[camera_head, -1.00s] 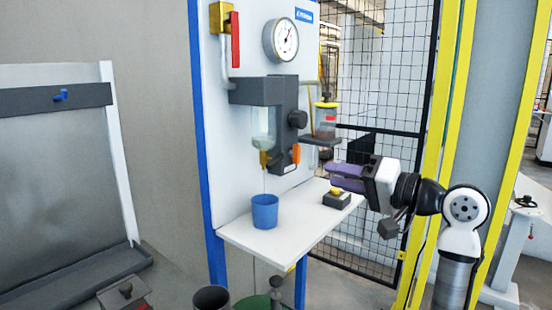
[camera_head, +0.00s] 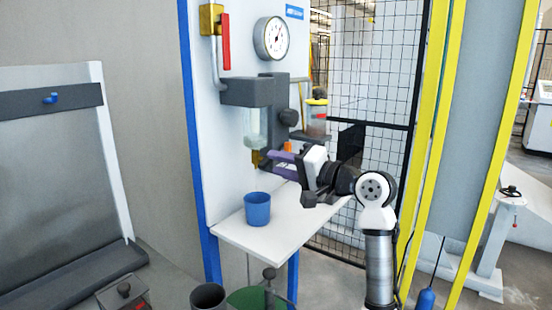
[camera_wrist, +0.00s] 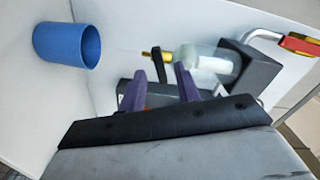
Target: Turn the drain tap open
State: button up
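The brass drain tap (camera_head: 255,159) sits under the clear glass bowl (camera_head: 253,128) on the wall panel. In the wrist view the brass tap (camera_wrist: 150,54) shows with a dark lever (camera_wrist: 158,66) sticking out from it. My gripper (camera_head: 268,161) is at the tap's right side, its purple fingers apart. In the wrist view, my open gripper (camera_wrist: 160,70) has one finger on each side of the lever, with gaps visible; I cannot tell whether either finger touches it. A blue cup (camera_head: 257,210) stands on the white shelf below the tap.
The white shelf (camera_head: 285,232) has bare room right of the cup. A dark bracket (camera_head: 250,93) holds the bowl, with a gauge (camera_head: 272,38) and a red-handled valve (camera_head: 226,42) above. A jar with a yellow lid (camera_head: 316,115) stands to the right.

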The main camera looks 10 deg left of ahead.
jog(key=shift+x, duration=0.85)
jog(key=shift+c, duration=0.3)
grip_shut()
jog(key=shift+n, duration=0.3)
jog(key=n+b, duration=0.2)
jog(key=n, duration=0.3)
jog(key=shift+f+n+b, duration=0.15)
jog(key=shift+n+b, duration=0.15)
jog(key=shift+b, duration=0.05)
jog(key=n+b, duration=0.1)
jog(key=n, duration=0.2)
jog(key=shift+n+b, duration=1)
jog(key=shift+n, duration=1.1)
